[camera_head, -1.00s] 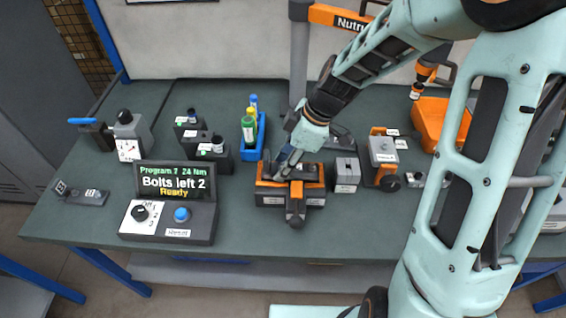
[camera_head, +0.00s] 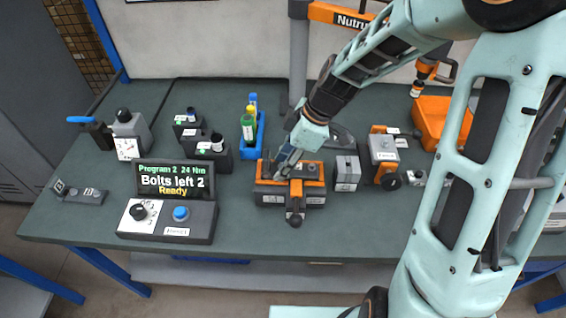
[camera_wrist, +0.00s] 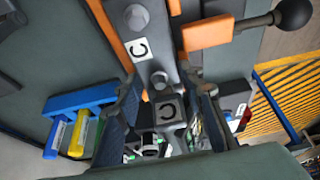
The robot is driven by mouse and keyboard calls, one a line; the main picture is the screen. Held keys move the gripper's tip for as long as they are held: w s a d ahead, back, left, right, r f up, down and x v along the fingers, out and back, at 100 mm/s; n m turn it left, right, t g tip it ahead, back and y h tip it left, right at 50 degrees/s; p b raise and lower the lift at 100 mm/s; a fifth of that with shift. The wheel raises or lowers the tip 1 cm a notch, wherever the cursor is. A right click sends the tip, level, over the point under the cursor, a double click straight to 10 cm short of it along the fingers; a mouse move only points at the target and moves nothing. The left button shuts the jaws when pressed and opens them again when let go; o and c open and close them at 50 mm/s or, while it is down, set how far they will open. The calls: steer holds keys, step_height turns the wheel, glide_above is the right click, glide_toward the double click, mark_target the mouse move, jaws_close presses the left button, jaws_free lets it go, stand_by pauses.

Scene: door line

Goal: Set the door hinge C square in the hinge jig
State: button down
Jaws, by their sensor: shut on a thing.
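The hinge jig (camera_head: 315,187) is a dark block with orange rails and a black-knobbed lever, at the middle of the bench. My gripper (camera_head: 279,173) is down at its left part. In the wrist view, my gripper (camera_wrist: 166,104) is shut on the door hinge C, a grey metal piece (camera_wrist: 152,62) with round bolt heads and a white C label. A second C mark shows on a dark square between the fingers. The hinge lies along an orange rail, between it and the orange lever part. My fingers hide its lower edges, so I cannot tell whether it is square or fully seated.
A blue holder with coloured bottles (camera_head: 252,140) stands just behind left of the jig. A grey block (camera_head: 347,172) and an orange-grey device (camera_head: 383,155) stand close on the right. A control box (camera_head: 168,222) reads "Bolts left 2, Ready". Bench in front of the jig is clear.

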steer(key=shift+s+f, duration=0.15)
steer(key=shift+f, duration=0.1)
steer(key=c, duration=1.2)
jaws_free()
steer(key=shift+r, duration=0.1)
steer(key=shift+r+p, duration=2.4)
steer(key=shift+r, duration=1.1)
